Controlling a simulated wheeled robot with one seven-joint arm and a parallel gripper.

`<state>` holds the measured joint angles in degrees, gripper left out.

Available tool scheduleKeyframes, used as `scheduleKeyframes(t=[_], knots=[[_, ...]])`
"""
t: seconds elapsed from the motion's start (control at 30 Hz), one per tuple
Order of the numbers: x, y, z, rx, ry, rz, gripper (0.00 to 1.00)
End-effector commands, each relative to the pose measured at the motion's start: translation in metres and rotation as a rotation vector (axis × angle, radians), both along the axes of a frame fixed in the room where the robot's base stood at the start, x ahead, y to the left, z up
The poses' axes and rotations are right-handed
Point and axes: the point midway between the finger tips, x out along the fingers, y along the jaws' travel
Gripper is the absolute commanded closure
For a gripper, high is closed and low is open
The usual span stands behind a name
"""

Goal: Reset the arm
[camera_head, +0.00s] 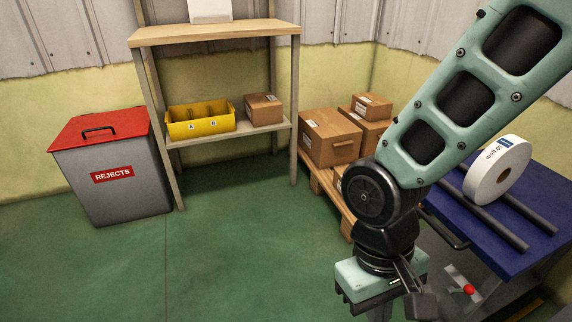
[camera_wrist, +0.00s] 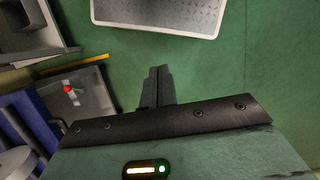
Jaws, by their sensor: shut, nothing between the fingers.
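My gripper (camera_wrist: 158,72) shows in the wrist view with its two dark fingers together, shut and empty. It points down over the green floor (camera_wrist: 200,70) and touches nothing that I can see. In the head view my arm comes in from the upper right, bends at a dark joint and hangs down in front of the blue-topped table. Its wrist end is near the bottom edge, and I cannot make out the fingertips there.
The blue-topped table (camera_head: 478,240) at right carries a white roll (camera_head: 499,172) on dark bars. A red button (camera_head: 469,289) sits below it. Cartons (camera_head: 328,140) stand on a pallet behind my arm. A red-lidded rejects bin (camera_head: 112,172) and shelf with yellow bin (camera_head: 200,127) stand left.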

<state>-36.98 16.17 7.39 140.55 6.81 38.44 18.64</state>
Motion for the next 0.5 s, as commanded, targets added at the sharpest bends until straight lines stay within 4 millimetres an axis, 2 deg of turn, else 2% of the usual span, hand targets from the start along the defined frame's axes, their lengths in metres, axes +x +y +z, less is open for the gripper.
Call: scheduleKeyframes(t=[0.03,0.1,0.3,0.47,0.5], knots=[[0.002,0.000,0.015,0.046,-0.034,0.035,1.00],[0.002,-0.001,0.030,0.093,-0.074,0.092,1.00],[0.000,-0.007,0.061,0.169,-0.181,0.224,1.00],[-0.002,-0.013,0.079,0.194,-0.264,0.317,1.00],[-0.002,-0.013,0.093,0.194,-0.257,0.320,1.00]])
